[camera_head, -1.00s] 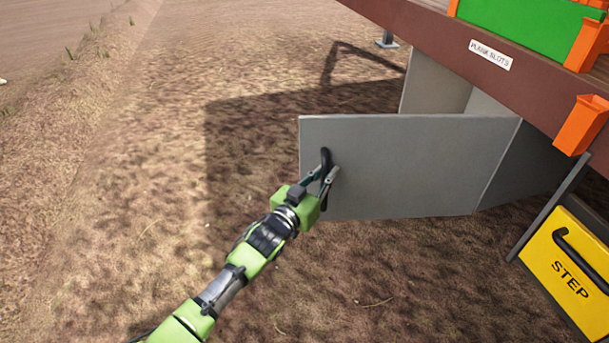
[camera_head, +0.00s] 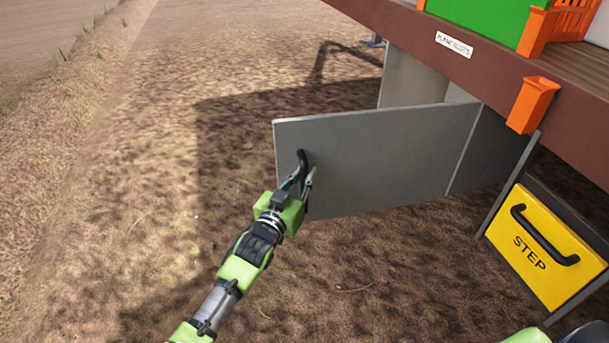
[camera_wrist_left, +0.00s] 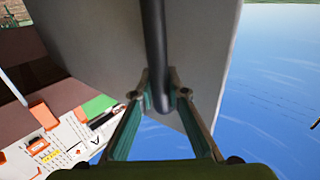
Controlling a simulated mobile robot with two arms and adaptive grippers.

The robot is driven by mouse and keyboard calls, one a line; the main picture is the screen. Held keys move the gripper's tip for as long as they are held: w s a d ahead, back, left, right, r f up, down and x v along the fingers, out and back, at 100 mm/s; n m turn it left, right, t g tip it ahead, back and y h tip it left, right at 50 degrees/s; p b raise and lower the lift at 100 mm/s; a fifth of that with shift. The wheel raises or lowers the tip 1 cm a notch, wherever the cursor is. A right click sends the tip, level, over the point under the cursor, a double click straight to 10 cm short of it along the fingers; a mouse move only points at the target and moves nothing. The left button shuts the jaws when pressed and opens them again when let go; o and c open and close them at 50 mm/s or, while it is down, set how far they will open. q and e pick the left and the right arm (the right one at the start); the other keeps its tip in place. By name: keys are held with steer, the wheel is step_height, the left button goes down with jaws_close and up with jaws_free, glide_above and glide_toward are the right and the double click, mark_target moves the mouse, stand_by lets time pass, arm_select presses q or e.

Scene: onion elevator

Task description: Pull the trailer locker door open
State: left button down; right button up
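The trailer locker door (camera_head: 385,155) is a flat grey panel below the trailer deck. It stands swung out from the locker (camera_head: 410,82), whose grey inner wall shows behind it. A black bar handle (camera_head: 302,160) is near the door's free left edge. My left gripper (camera_head: 300,180) is at the handle. In the left wrist view, its two fingers (camera_wrist_left: 162,98) close around the handle bar (camera_wrist_left: 153,40), with the door face (camera_wrist_left: 90,40) just beyond. My right gripper is out of view.
The brown trailer deck edge (camera_head: 490,70) overhangs the door, with an orange bracket (camera_head: 532,105) on it. A yellow STEP panel (camera_head: 545,250) stands at right. Bare ground to the left (camera_head: 120,200) is free.

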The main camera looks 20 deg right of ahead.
arm_select(q)
steer(key=c, duration=2)
jaws_free()
steer(key=shift+w+a, duration=0.15)
steer(key=shift+a, duration=0.25)
steer(key=shift+s, duration=0.2)
steer(key=v, duration=1.1)
steer(key=shift+s+a, duration=0.2)
steer(key=shift+s, duration=0.1)
